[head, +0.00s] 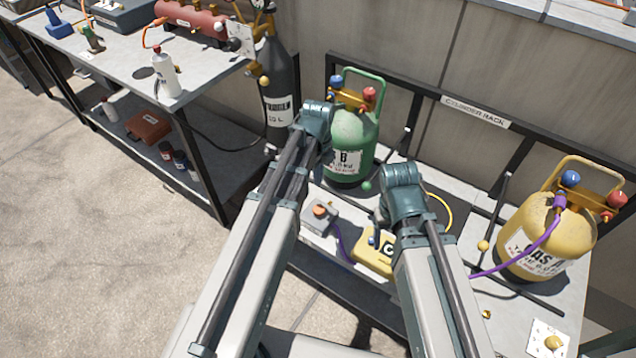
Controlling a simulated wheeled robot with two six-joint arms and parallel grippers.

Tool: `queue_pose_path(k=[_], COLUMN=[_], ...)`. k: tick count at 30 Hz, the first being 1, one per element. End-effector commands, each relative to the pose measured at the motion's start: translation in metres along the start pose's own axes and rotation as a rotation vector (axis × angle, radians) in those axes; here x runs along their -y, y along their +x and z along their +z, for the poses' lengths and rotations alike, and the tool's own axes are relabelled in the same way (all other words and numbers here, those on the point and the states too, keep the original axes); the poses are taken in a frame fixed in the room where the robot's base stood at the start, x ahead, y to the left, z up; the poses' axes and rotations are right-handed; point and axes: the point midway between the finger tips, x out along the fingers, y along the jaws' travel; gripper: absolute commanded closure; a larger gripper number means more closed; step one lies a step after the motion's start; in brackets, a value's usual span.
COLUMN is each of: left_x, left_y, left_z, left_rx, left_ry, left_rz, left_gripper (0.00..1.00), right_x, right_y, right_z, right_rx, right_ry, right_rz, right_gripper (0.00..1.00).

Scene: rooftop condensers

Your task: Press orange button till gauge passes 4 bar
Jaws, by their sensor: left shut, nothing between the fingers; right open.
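The orange button (320,211) sits on a small grey box on the low rack shelf, between my two arms. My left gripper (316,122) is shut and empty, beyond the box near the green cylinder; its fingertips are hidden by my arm. My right gripper (384,213) is open and empty, right of the button and apart from it; its fingers are mostly hidden. A round gauge (259,4) on the dark cylinder is cut by the top edge. No reading is legible.
A green cylinder (352,138) stands behind the button box and a yellow cylinder (548,232) at right, with a purple hose (520,254). A dark cylinder (280,82) stands beside the workbench (112,62). The concrete floor at left is clear.

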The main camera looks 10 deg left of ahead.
Motion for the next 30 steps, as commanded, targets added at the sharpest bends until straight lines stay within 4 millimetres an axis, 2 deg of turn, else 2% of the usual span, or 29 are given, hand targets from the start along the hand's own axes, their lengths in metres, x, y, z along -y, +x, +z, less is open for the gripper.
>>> queue_pose_path(k=[1,24,30], left_x=[0.0,0.0,0.0], left_y=[0.009,0.112,0.129], left_z=[0.0,0.0,0.0], left_rx=[0.0,0.0,0.0], left_ry=[0.0,0.0,0.0], left_rz=[0.0,0.0,0.0], left_gripper=[1.0,1.0,1.0], right_x=[0.001,0.011,0.012], right_y=[0.009,0.111,0.128], right_z=[-0.001,-0.007,-0.008], right_rx=[0.0,0.0,0.0], right_ry=[0.0,0.0,-0.001], right_rz=[0.0,0.0,0.003], right_gripper=[0.33,0.33,0.33])
